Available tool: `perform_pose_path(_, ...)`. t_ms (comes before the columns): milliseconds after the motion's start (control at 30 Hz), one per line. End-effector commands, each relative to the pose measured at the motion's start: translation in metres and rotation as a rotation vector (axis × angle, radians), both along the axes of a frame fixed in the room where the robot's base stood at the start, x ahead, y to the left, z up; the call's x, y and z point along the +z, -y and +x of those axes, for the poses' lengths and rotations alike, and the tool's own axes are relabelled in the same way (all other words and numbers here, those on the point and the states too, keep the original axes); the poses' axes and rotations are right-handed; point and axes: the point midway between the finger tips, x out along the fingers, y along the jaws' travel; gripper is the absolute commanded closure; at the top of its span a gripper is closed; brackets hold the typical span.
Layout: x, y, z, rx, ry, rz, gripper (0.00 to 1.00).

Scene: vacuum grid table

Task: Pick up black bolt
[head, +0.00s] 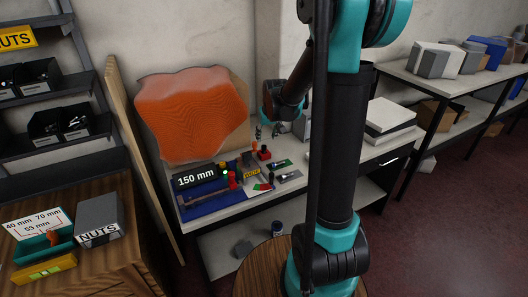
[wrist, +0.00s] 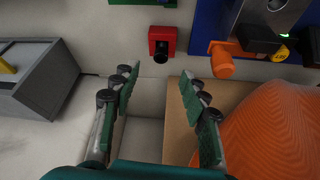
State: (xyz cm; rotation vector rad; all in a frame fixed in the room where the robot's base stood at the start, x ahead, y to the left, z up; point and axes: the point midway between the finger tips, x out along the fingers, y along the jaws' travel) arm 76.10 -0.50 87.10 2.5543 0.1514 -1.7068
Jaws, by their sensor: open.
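A small dark round piece, possibly the black bolt (wrist: 160,57), shows at the lower edge of a red block (wrist: 162,36) in the wrist view. In the head view a red block (head: 264,154) with a dark top is on the table below my gripper. My gripper (wrist: 157,84) is open, its two green-padded fingers apart with nothing between them. The red block lies beyond the fingertips, roughly centred between them. In the head view my gripper (head: 267,131) hangs above the back of the table. The bolt is too small there to tell its shape.
An orange ribbed sheet (head: 192,112) stands at the table's back left; it is close to my right finger in the wrist view (wrist: 275,135). A grey box (wrist: 38,80) lies left. An orange piece (wrist: 222,60) sits beside the red block. Blue mat (head: 205,203) holds tools.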

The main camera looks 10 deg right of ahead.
Motion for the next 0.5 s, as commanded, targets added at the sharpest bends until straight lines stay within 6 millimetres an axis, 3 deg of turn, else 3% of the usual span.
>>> perform_pose_path(200,-0.025,-0.001,0.011,0.000,0.000,0.000,0.56)
perform_pose_path(500,-0.040,-0.002,0.017,0.000,0.000,0.000,0.56)
